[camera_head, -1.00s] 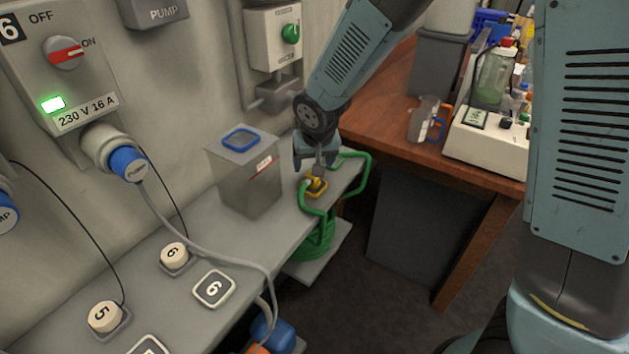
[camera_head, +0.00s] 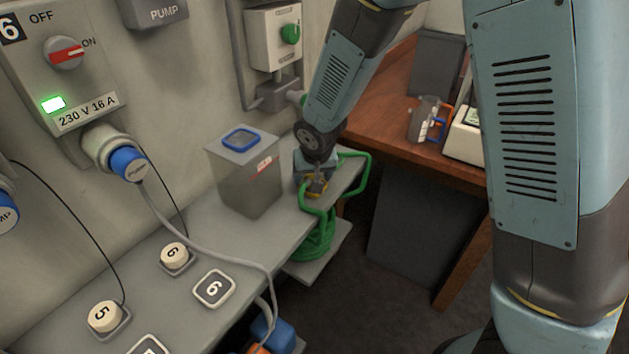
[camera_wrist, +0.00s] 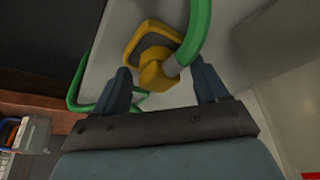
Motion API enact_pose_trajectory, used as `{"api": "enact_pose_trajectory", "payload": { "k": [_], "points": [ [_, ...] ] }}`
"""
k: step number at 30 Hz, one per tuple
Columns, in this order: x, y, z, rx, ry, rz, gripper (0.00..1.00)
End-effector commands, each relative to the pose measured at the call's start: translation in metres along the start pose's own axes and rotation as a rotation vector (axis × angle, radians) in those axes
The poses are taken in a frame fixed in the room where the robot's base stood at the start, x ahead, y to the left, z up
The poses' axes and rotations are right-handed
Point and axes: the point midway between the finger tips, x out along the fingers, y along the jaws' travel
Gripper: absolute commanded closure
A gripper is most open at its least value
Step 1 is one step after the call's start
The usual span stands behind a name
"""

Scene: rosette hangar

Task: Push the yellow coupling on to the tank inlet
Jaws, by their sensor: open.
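The yellow coupling (camera_wrist: 157,68) sits at the end of a green hose (camera_wrist: 199,30), with a yellow loop handle beside it. In the wrist view it lies between the two spread fingers of my gripper (camera_wrist: 161,88), with gaps on both sides. In the head view my gripper (camera_head: 317,180) is over the shelf's far end, and the coupling is mostly hidden by it. The tank (camera_head: 252,175) is a grey, see-through box with a blue-rimmed lid opening and a red-and-white label. It stands on the shelf left of my gripper. I cannot make out its inlet.
The grey shelf (camera_head: 215,255) bears number 5 and 6 knobs and a grey cable. A brown desk (camera_head: 390,135) with a jug (camera_head: 424,118) stands to the right. A green-knob switch box (camera_head: 273,38) is on the wall.

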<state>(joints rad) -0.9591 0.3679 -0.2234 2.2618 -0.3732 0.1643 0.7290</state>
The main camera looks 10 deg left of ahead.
Motion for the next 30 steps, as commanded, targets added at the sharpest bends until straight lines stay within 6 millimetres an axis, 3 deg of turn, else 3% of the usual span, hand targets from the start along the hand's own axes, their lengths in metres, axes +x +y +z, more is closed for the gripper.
{"api": "enact_pose_trajectory", "payload": {
  "k": [11,27,30],
  "points": [
    [0.0008,0.0004,-0.0002,0.001,0.0,0.0,0.28],
    [0.0008,0.0004,-0.0001,0.001,0.0,0.0,0.8],
    [0.0007,0.0002,-0.0002,0.0,0.0,0.0,0.84]
  ]
}}
